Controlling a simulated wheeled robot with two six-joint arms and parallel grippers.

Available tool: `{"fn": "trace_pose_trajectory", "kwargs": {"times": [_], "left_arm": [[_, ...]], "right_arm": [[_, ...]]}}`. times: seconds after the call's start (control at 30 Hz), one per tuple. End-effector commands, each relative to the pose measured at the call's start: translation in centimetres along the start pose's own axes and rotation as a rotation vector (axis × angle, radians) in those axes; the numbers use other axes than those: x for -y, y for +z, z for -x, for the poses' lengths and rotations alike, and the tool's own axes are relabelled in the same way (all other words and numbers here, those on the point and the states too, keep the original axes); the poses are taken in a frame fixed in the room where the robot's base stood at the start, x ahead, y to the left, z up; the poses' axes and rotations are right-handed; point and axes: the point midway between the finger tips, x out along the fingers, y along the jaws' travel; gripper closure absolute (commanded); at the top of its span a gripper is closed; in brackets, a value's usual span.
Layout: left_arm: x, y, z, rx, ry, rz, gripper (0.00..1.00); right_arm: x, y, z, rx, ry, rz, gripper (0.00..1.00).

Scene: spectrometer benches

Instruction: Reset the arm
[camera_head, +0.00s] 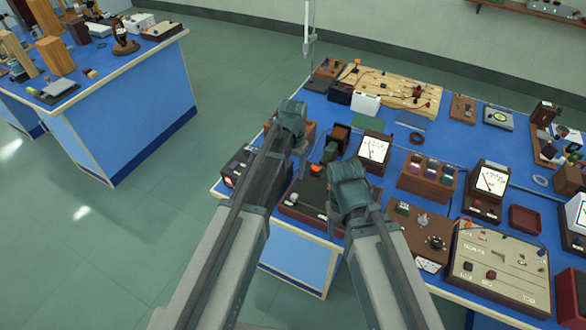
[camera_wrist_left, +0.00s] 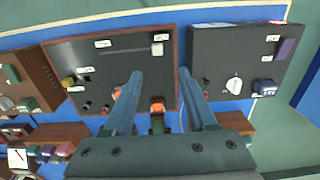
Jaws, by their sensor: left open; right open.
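My left gripper (camera_head: 300,156) is over the front left part of the blue bench in the head view, its arm reaching in from the lower left. In the left wrist view my left gripper (camera_wrist_left: 159,78) has its two fingers apart, with nothing held between them. A dark panel box with a brown frame (camera_wrist_left: 115,62) and a black box with a white knob (camera_wrist_left: 222,62) lie below the fingers. My right gripper (camera_head: 331,212) is close by on the right in the head view, open. Its fingers are small and partly hidden by the wrist.
The blue bench is crowded with meters (camera_head: 374,151), a wooden circuit board (camera_head: 398,86), a rack of coloured blocks (camera_head: 427,178) and a beige panel box (camera_head: 496,268). A second blue bench (camera_head: 130,88) stands at the left. Green floor (camera_head: 150,230) lies open between them.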

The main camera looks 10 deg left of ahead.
Motion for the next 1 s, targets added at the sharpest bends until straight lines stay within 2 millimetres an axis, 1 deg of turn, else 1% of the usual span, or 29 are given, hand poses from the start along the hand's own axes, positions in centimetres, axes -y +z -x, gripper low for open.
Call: {"fn": "trace_pose_trajectory", "kwargs": {"times": [0.03, 0.1, 0.4, 0.47, 0.57, 0.6, 0.67, 0.7, 0.8, 0.9, 1.0], "left_arm": [[0.0, 0.0, 0.8, 0.0, 0.0, 0.0, 0.43], [0.0, 0.0, 1.0, 0.0, 0.0, 0.0, 0.43], [0.0, 0.0, 0.9, 0.0, 0.0, 0.0, 0.43], [-0.3, 0.4, 0.8, 0.001, -0.001, -0.001, 0.43], [-2.4, 3.2, 0.3, 0.011, -0.011, -0.008, 0.43], [-3.5, 5.0, 0.0, 0.016, -0.019, -0.011, 0.43], [-5.3, 7.8, -0.4, 0.026, -0.033, -0.016, 0.43], [-6.3, 9.6, -0.6, 0.033, -0.042, -0.017, 0.43], [-8.4, 13.5, -1.1, 0.045, -0.065, -0.021, 0.43], [-9.5, 16.2, -1.3, 0.052, -0.082, -0.02, 0.43], [-10.1, 17.4, -1.4, 0.057, -0.092, -0.021, 0.43]], "right_arm": [[-0.1, 0.1, 0.8, 0.0, 0.0, 0.0, 0.38], [-0.1, 0.1, 1.0, 0.0, 0.0, 0.0, 0.38], [-0.1, 0.1, 0.9, 0.0, 0.0, 0.0, 0.38], [-0.1, 0.1, 0.8, 0.0, 0.0, 0.0, 0.38], [0.0, 0.0, 0.3, 0.0, 0.0, 0.0, 0.38], [0.0, 0.0, 0.0, 0.0, 0.0, 0.0, 0.38], [0.0, 0.0, -0.4, 0.0, 0.0, 0.0, 0.38], [0.1, 0.0, -0.6, 0.0, 0.0, 0.0, 0.38], [0.1, -0.1, -1.1, 0.0, 0.0, 0.0, 0.38], [0.1, -0.1, -1.4, 0.0, 0.0, -0.001, 0.38], [0.1, -0.1, -1.5, 0.0, 0.0, -0.001, 0.38]]}}
